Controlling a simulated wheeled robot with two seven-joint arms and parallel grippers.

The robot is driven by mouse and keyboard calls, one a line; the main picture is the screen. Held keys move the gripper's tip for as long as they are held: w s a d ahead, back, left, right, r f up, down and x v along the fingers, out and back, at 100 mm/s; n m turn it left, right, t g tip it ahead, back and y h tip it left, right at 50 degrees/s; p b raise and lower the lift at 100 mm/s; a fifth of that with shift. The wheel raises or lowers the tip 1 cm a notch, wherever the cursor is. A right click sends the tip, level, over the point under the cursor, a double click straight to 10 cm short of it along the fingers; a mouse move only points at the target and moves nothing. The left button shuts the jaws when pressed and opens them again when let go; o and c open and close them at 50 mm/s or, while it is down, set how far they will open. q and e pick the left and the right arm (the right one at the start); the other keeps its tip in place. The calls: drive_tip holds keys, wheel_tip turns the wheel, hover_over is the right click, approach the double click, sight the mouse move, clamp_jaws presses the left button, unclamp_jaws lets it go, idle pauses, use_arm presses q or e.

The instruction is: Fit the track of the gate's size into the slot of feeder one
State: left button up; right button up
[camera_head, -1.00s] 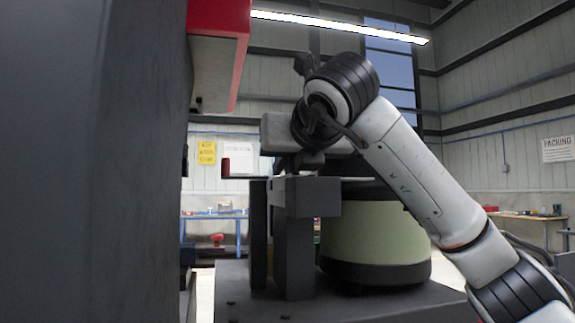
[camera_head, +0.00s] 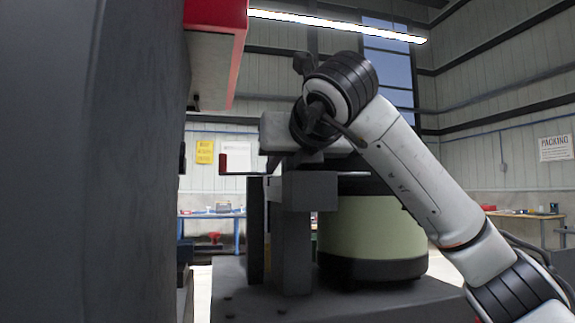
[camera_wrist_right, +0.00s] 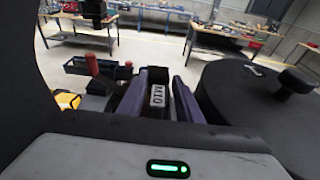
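My right gripper (camera_wrist_right: 160,98) has its two dark fingers on either side of a dark block (camera_wrist_right: 153,76) with a white label that seems to read M10. I cannot tell whether the fingers press on the block. In the head view the right arm's wrist is above a dark post (camera_head: 297,235), and the fingertips are hidden. A feeder with a pale green drum (camera_head: 370,235) stands just behind and right of the post. In the wrist view a round dark bowl top (camera_wrist_right: 250,105) lies right of the fingers. The slot is not clearly visible. My left gripper is not in view.
A red-ended bar (camera_head: 223,163) juts left beside the post; a red-handled lever (camera_wrist_right: 92,65) shows left of the fingers. A red and grey housing (camera_head: 215,50) hangs at upper left. A large dark surface fills the left side. Workbenches (camera_wrist_right: 215,35) stand farther back.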

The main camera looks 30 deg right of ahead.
drive_tip(key=v, duration=1)
drive_tip(key=shift+s, duration=0.15)
